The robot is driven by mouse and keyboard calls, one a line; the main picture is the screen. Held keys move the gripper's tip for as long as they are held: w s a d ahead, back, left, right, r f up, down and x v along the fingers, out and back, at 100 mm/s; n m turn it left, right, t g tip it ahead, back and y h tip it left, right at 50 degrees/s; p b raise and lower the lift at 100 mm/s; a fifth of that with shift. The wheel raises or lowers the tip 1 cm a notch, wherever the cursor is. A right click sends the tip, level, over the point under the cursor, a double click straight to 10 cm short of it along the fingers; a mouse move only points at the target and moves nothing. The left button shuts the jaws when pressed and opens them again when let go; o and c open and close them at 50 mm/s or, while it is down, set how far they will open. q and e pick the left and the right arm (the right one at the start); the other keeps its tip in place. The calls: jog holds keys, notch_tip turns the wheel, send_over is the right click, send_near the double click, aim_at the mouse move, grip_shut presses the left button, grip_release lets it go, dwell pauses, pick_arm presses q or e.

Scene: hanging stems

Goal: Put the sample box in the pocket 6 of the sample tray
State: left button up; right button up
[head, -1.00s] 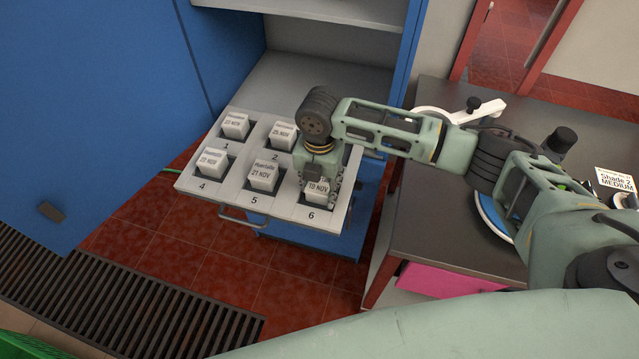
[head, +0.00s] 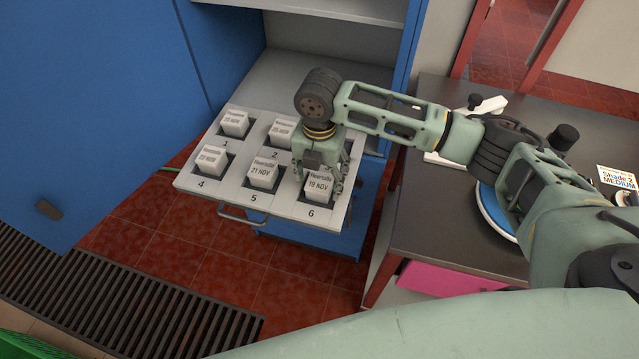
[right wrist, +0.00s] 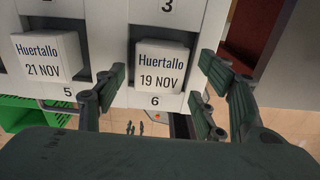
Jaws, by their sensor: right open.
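The sample box (head: 319,185), white and labelled "Huertallo 19 NOV", sits upright in pocket 6 of the sample tray (head: 285,208). It also shows in the right wrist view (right wrist: 160,68). My right gripper (head: 322,180) is over pocket 6, with its fingers open on either side of the box; in the right wrist view the fingers (right wrist: 163,92) stand apart from it. The tray's pockets 1, 2, 4 and 5 hold similar white boxes, such as the "21 NOV" box (head: 263,173) in pocket 5. Pocket 3 is hidden behind my right arm.
The tray is a pulled-out drawer with a front handle (head: 240,217) in a blue cabinet. A blue door (head: 90,100) stands at the left.

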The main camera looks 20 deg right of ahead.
aim_at(319, 183)
notch_tip(319, 183, up, 9)
jog(key=b, duration=0.1)
jog(key=shift+b, duration=0.4)
